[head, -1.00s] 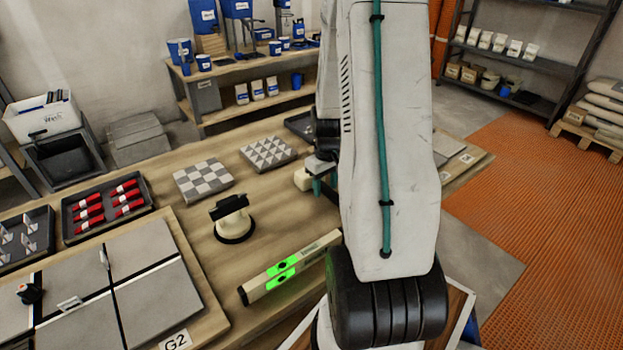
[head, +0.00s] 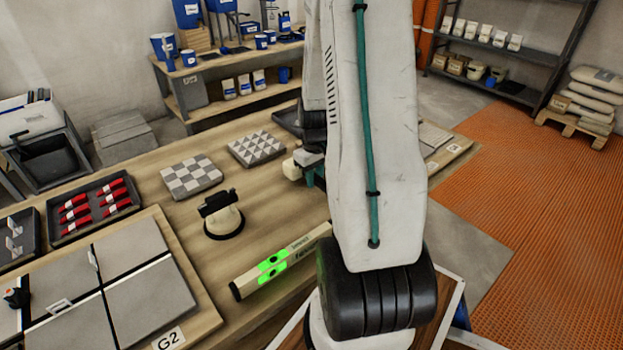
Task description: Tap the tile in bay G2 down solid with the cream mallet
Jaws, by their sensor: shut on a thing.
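The tile in bay G2 (head: 150,303) is a plain grey slab at the front right of the tile board, beside the white G2 label (head: 168,340). The cream mallet (head: 292,170) shows as a pale block at the far side of the bench, left of my arm. My gripper (head: 304,160) is at the mallet and shut on it, well away to the upper right of bay G2. My arm hides most of the gripper and part of the mallet, so I cannot see the grip itself or whether the mallet touches the bench.
A suction lifter (head: 223,219) and a cream spirit level (head: 282,260) with green vials lie between the mallet and the tile board. Two patterned tiles (head: 190,178) (head: 257,149) lie behind them.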

